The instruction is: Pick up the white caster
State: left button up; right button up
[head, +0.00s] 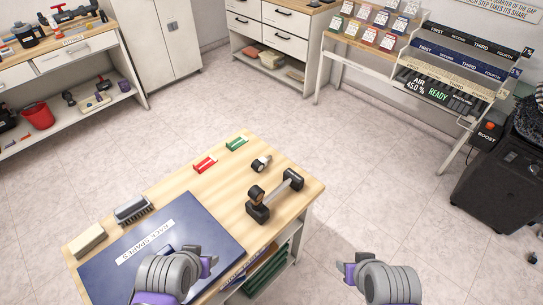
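A small caster-like item (261,163) with a dark wheel and a pale grey-white part lies on the wooden table (222,190), near its far right edge. It is the only thing here that looks like the white caster; it is too small to be sure of its colour. My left gripper (172,272) is low in the view over the blue mat, well short of the caster. My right gripper (378,278) is past the table's right side, over the floor. Neither touches the caster. The fingers of both are not clear, and I see nothing held.
A brush (132,209), a tan block (89,239) and a blue "RACK SPARES" mat (205,225) fill the left. Open floor surrounds the table.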

aim_at(258, 165)
jog(key=i+l, duration=0.65)
jog(key=l, duration=0.3)
jog(key=i+l, duration=0.65)
jog(key=l, duration=0.25)
jog(key=i+l+u, duration=0.4)
jog(key=l, duration=0.15)
jog(key=l+u, duration=0.15)
jog(key=u, duration=1.8)
jog(key=i+j+u, duration=0.1)
jog(key=j+u, duration=0.2)
jog(key=u, duration=0.15)
jog(key=i+j+u, duration=0.1)
jog(key=j+u, duration=0.15)
jog(key=u, duration=0.2)
